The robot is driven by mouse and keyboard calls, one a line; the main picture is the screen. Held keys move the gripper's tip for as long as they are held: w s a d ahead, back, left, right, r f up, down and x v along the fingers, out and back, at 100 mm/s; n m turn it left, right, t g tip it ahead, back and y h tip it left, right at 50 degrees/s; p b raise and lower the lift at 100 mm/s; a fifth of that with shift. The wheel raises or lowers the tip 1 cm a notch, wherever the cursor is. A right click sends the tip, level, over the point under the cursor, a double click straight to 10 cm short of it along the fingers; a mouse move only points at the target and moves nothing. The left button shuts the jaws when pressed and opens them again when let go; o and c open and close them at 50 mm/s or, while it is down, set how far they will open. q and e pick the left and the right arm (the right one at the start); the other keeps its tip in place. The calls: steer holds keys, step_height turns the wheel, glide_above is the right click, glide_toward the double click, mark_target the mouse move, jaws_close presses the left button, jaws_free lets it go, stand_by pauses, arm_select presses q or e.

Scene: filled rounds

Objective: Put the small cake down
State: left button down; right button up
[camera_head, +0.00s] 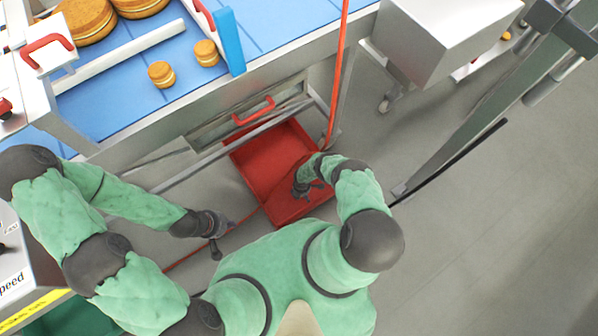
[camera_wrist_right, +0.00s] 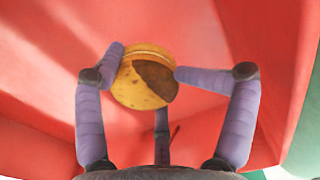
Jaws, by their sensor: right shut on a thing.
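The small cake (camera_wrist_right: 143,88), round and golden with a filling line and a shaded patch, is held between the fingers of my right gripper (camera_wrist_right: 148,65) in the right wrist view. Red surfaces fill the background there. In the head view my right gripper (camera_head: 303,188) is over the near right part of a red crate (camera_head: 262,160) on the floor; the held cake is hidden there. I cannot tell whether the cake touches the crate. My left gripper (camera_head: 215,248) hangs left of the crate, with no thing seen in it; its finger opening is unclear.
Two small cakes (camera_head: 161,74) (camera_head: 207,53) and larger cakes (camera_head: 88,20) are on the blue belt (camera_head: 135,95). A red post (camera_head: 337,75) stands by the belt frame. A grey metal box (camera_head: 440,35) is at upper right.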

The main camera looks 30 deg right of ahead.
steer(key=shift+f+b, duration=1.8)
steer(key=shift+f, duration=0.9)
steer(key=shift+r, duration=0.15)
steer(key=o, duration=0.9)
steer(key=shift+r, duration=0.1)
